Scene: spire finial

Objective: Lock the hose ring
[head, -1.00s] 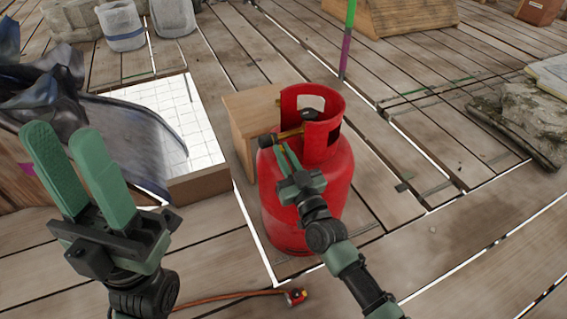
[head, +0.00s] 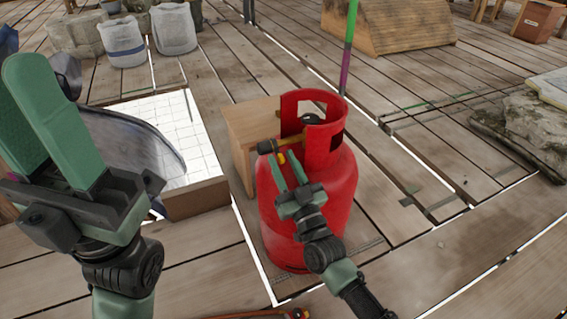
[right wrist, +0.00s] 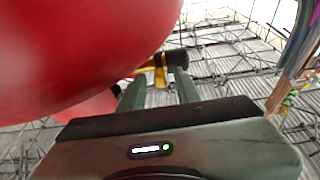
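A red gas cylinder (head: 335,190) stands upright on the planks. At its collar opening a brass valve outlet ends in a black cylindrical fitting (head: 265,146), with a small yellow lever-like part (head: 282,158) below it. My right gripper (head: 287,163) is open just below the fitting; in the right wrist view (right wrist: 160,85) its fingers stand apart, with the yellow part (right wrist: 160,72) and the black fitting (right wrist: 172,61) beyond the tips. I cannot tell whether they touch. The fitting's locking state is unclear. My left gripper (head: 48,100) is open and empty at the left.
An orange hose (head: 245,315) with a red end lies at the bottom edge. A wooden box (head: 250,130) stands close behind the cylinder. A green and purple pole (head: 347,50) rises behind it. Rocks lie at the right. Open planks lie right of the cylinder.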

